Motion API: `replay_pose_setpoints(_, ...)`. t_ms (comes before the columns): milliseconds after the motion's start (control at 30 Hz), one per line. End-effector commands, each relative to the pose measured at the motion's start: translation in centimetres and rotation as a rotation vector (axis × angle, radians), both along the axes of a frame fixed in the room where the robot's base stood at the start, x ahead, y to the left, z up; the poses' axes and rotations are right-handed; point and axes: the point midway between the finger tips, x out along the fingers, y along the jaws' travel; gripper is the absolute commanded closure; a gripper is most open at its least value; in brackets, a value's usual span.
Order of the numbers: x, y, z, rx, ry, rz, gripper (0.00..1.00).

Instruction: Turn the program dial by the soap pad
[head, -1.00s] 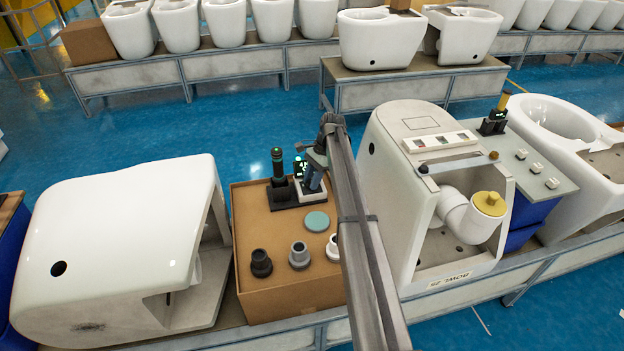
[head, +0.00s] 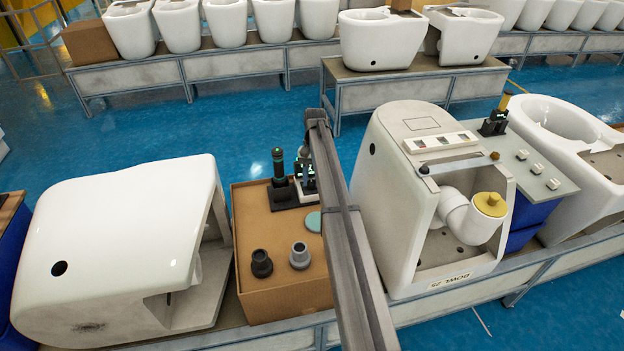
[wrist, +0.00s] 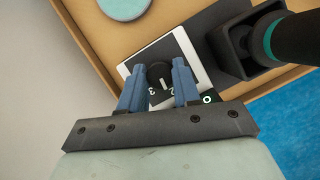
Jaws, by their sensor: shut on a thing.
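The program dial (wrist: 158,72) is a round black knob with a white pointer line, on a black and white plate (wrist: 199,62) on the brown bench top. The digits 3 and 2 show on the near side of the dial. My gripper (wrist: 157,82) has blue fingers on either side of the dial and is shut on it. The soap pad, a flat teal disc (wrist: 124,6), lies beyond the plate at the upper left. In the head view the soap pad (head: 314,221) is partly covered by my arm, which also hides most of the dial.
A black holder (wrist: 238,48) with a dark, teal-banded handle stands close right of the dial plate. On the bench (head: 250,210) are a black cup (head: 262,263) and a grey cup (head: 299,256). White toilet shells (head: 120,235) stand on both sides of the bench.

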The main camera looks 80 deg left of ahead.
Motion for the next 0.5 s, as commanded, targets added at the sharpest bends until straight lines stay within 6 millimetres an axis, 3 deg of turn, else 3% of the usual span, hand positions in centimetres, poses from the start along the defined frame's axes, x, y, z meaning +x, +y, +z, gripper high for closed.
replay_pose_setpoints(500, -0.02, 0.07, 0.02, 0.002, -0.002, 0.107, 0.99)
